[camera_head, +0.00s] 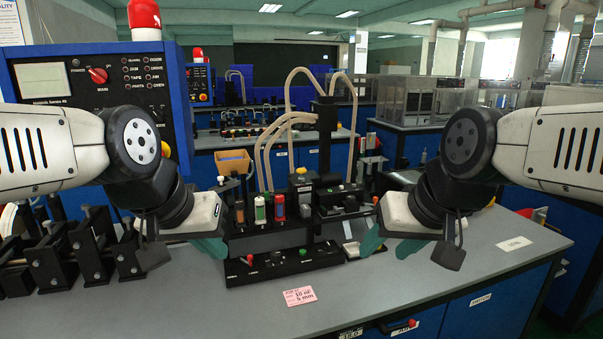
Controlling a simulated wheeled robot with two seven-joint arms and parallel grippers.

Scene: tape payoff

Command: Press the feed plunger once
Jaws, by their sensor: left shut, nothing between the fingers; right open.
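A black bench machine (325,225) stands in the middle of the grey table. Several small controls show on its front: a white-topped knob (220,181), a green-filled cylinder (260,209), a red-filled cylinder (279,207), a yellow button (301,171), a red-tipped lever (248,259) and a green button (303,252). I cannot tell which one is the feed plunger. My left gripper (213,246), with teal fingers, is shut and empty at the machine's left front side. My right gripper (389,244) is open and empty at its right front side. Neither is seen pressing a control.
A row of black fixtures (95,248) stands on the table at left. A pink card (299,296) lies in front of the machine and a white label (514,244) at right. A control cabinet (85,95) rises behind my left arm. The front right tabletop is clear.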

